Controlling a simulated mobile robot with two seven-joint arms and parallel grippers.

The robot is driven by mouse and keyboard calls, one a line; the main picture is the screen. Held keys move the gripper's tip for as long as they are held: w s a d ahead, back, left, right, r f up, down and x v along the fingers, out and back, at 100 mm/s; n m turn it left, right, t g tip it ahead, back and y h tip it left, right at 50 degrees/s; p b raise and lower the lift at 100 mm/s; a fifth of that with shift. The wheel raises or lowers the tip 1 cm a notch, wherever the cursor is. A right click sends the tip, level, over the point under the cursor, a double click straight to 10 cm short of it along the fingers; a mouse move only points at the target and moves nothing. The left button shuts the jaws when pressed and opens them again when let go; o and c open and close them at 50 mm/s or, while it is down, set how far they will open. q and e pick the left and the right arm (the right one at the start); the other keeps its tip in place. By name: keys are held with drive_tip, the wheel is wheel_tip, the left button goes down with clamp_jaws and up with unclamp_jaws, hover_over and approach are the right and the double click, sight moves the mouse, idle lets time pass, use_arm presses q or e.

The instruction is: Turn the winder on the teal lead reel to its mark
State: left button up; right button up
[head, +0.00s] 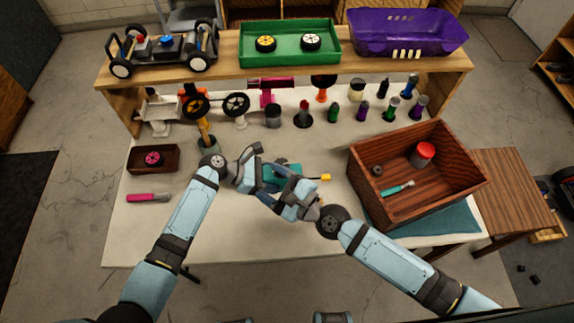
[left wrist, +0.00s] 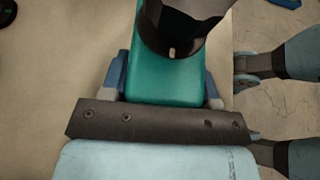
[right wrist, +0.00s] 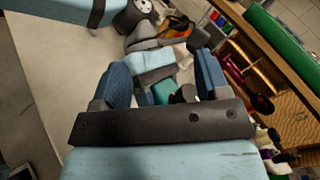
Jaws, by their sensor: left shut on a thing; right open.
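The teal lead reel (head: 288,169) is over the middle of the table, mostly hidden by my grippers in the head view. In the left wrist view its teal body (left wrist: 165,82) lies between the fingers of my left gripper (head: 262,172), which is shut on it. A dark round part, apparently the winder (left wrist: 182,28), stands on the body and bears a small pale mark. My right gripper (head: 282,188) is open close beside the reel. In the right wrist view, a bit of teal (right wrist: 163,92) and a dark piece show between its spread fingers; contact cannot be told.
A yellow-tipped plug (head: 325,177) lies right of the reel. A wooden crate (head: 365,180) stands at right, a small dark box (head: 133,158) and pink-handled tool (head: 148,198) at left. Several bottles line the back under a shelf (head: 285,70). The front table is clear.

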drive_tip(key=w+a+r+n+g+y, duration=0.2)
drive_tip(key=a+r+n+g, duration=0.25)
drive_tip(key=n, duration=0.45)
wheel_tip(320, 180, up, 3)
drive_tip(key=n+g+h, duration=0.9)
drive_tip(key=n+h, duration=0.2)
drive_tip(key=n, duration=2.2)
hover_over(282, 164)
drive_tip(key=w+d, duration=0.2)
drive_tip(key=d, duration=0.2)
drive_tip(key=x, duration=1.1)
drive_tip(key=shift+d+f, duration=0.2)
drive_tip(key=shift+f, duration=0.15)
drive_tip(key=c, duration=0.9)
